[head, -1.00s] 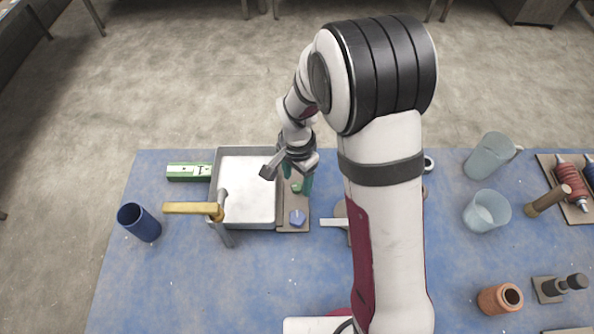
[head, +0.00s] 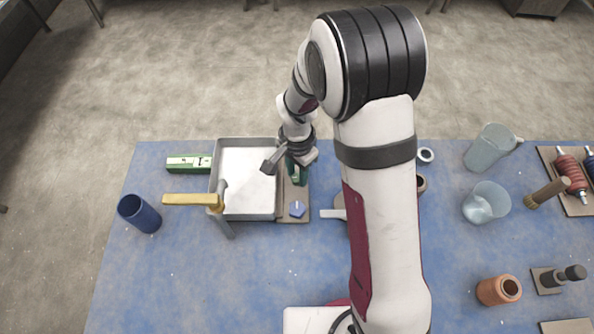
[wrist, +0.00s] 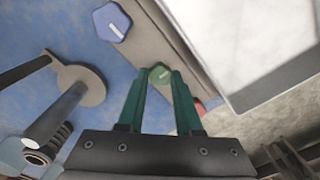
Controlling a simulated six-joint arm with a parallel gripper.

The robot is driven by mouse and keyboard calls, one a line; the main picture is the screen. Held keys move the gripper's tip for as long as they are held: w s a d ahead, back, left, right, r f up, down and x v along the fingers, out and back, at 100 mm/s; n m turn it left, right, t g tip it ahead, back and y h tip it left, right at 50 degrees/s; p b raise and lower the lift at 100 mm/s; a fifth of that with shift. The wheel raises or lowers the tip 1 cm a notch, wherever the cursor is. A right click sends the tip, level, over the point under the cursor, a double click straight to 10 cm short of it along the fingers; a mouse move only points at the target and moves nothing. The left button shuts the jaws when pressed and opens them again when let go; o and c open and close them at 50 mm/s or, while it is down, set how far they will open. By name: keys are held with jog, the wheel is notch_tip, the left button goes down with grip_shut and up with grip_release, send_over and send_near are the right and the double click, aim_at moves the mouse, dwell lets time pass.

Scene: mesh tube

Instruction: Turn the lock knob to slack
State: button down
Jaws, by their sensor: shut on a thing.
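A brown panel (head: 292,217) runs along the right side of a grey-rimmed tray. A green knob (wrist: 160,73) with a pale mark on its top sits on the panel. My gripper, whose green fingers also show in the head view (head: 297,174), points down and is shut on the green knob, one fingertip on each side (wrist: 161,80). A blue, many-sided knob (head: 297,208) with a white pointer mark sits at the panel's near end; it also shows in the wrist view (wrist: 112,22). A small red part (wrist: 201,104) is mostly hidden behind a finger. The pictures do not show which knob is the lock.
The tray (head: 277,180) has a yellow-handled lever (head: 190,199) reaching over its left edge. A green box (head: 187,163) and a blue cup (head: 139,214) are at the left. A pale handle (head: 331,214) lies right of the panel.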

jog(key=n, duration=0.4)
jog(key=shift+n, duration=0.4)
jog(key=n, duration=0.4)
jog(key=shift+n, duration=0.3)
jog(key=n, duration=0.4)
jog(key=shift+s, duration=0.1)
jog(key=shift+n, duration=2.3)
jog(key=c, duration=0.6)
grip_release()
